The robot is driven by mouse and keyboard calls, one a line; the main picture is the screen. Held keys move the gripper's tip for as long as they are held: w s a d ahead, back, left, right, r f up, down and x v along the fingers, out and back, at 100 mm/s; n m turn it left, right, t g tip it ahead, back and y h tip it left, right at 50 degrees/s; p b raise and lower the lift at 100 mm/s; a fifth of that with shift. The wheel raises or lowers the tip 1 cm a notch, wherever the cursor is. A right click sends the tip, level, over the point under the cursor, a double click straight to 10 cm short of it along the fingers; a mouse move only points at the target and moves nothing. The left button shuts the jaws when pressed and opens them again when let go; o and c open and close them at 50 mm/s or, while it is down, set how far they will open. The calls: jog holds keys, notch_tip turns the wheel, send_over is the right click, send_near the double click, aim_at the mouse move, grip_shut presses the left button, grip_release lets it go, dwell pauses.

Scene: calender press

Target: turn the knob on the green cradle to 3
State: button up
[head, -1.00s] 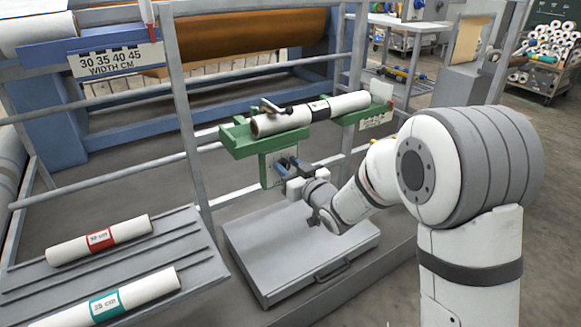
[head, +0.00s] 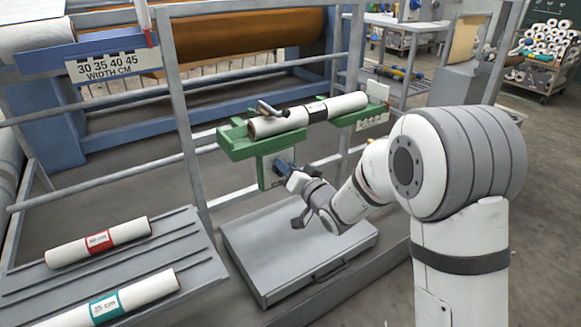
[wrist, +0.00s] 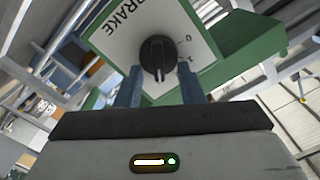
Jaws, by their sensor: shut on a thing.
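The green cradle (head: 256,146) is fixed on the rail and carries a white roll (head: 268,126) with a black band. Below it hangs a plate, marked BRAKE in the wrist view (wrist: 128,38), with a black knob (wrist: 158,56). A 0 and a 1 show to the right of the knob; other marks are hidden or out of sight. My gripper (wrist: 167,82) is at the plate, its two blue fingers on either side of the knob and shut on it. In the head view my gripper (head: 284,168) covers the knob.
A grey flat box (head: 290,250) with a handle lies below the cradle. A sloped rack (head: 150,262) at left holds a red-banded roll (head: 98,242) and a teal-banded roll (head: 120,301). Grey rails (head: 180,110) stand beside the cradle. Behind is a blue machine with a brown roller (head: 240,45).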

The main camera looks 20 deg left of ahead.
jog(key=shift+a+m, duration=0.15)
jog(key=shift+m, duration=0.35)
jog(key=o, duration=0.5)
jog(key=shift+o, duration=0.9)
jog(key=shift+a+f, duration=0.1)
jog(key=o, duration=0.3)
jog(key=shift+d, duration=0.2)
jog(key=p+v, duration=0.1)
jog(key=v, duration=0.6)
jog(key=shift+s+d, duration=0.2)
jog(key=shift+d, duration=0.05)
